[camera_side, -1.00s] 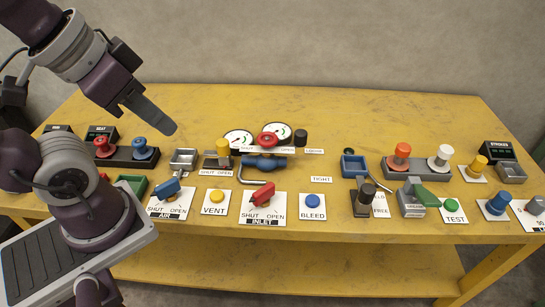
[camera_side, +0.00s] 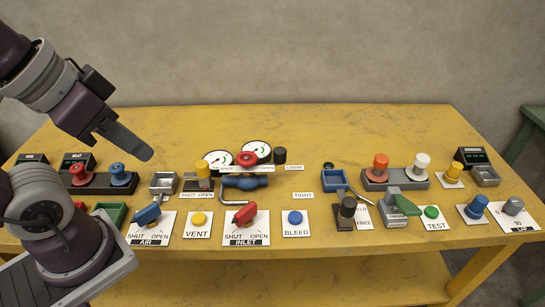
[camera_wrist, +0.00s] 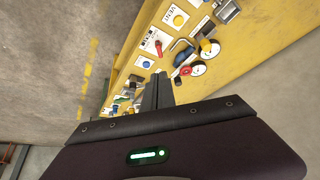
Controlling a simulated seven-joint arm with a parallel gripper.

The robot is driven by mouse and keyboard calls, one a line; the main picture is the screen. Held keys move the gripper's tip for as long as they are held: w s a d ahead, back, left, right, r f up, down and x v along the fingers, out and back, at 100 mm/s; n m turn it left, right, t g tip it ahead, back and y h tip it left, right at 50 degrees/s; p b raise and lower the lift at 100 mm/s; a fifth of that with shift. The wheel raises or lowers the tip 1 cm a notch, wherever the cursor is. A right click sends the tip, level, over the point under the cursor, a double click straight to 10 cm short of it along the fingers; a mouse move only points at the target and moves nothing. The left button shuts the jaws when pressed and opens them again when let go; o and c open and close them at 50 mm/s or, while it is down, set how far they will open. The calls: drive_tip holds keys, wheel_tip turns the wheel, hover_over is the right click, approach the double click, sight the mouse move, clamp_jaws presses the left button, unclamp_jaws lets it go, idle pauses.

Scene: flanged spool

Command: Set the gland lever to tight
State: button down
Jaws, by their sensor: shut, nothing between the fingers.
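The gland lever's black knob (camera_side: 280,155) stands beside the LOOSE label (camera_side: 293,168), to the right of the red handwheel (camera_side: 247,159). The TIGHT label (camera_side: 303,195) lies nearer the front, right of the blue valve body (camera_side: 245,182). The lever's arm is too small to make out. My gripper (camera_side: 147,154) is shut and empty, raised above the left part of the table, well left of the knob. In the wrist view my gripper (camera_wrist: 158,80) points across the panel, with the blue valve body (camera_wrist: 182,48) just beyond it.
Two gauges (camera_side: 257,150) stand behind the valve. A yellow knob (camera_side: 203,169) and a bent grey pipe (camera_side: 238,203) are close to its left. The red INLET lever (camera_side: 245,214) and blue BLEED button (camera_side: 295,217) lie in front. Bare yellow table (camera_side: 350,130) lies behind the row.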

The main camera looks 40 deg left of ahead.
drive_tip(key=c, duration=1.7)
unclamp_jaws()
drive_tip(key=shift+w+r, duration=0.1)
drive_tip(key=shift+w, duration=0.25)
drive_tip(key=o, duration=0.7)
drive_tip(key=w+m, duration=0.2)
drive_tip(key=w, duration=0.6)
drive_tip(key=shift+a+g, duration=0.25)
drive_tip(key=shift+g, duration=0.15)
drive_tip(key=m+g+h, duration=0.1)
drive_tip(key=m+h, duration=0.2)
drive_tip(key=m, duration=0.3)
approach(279, 150)
drive_tip(key=d+f, duration=0.1)
drive_tip(key=f, duration=0.1)
drive_tip(key=x, duration=0.5)
drive_tip(key=w+x, duration=0.1)
drive_tip(key=x, duration=0.2)
drive_tip(key=shift+s+a+r, duration=0.1)
drive_tip(key=shift+a, duration=0.2)
drive_tip(key=shift+d+f, duration=0.1)
drive_tip(key=shift+f, duration=0.15)
clamp_jaws()
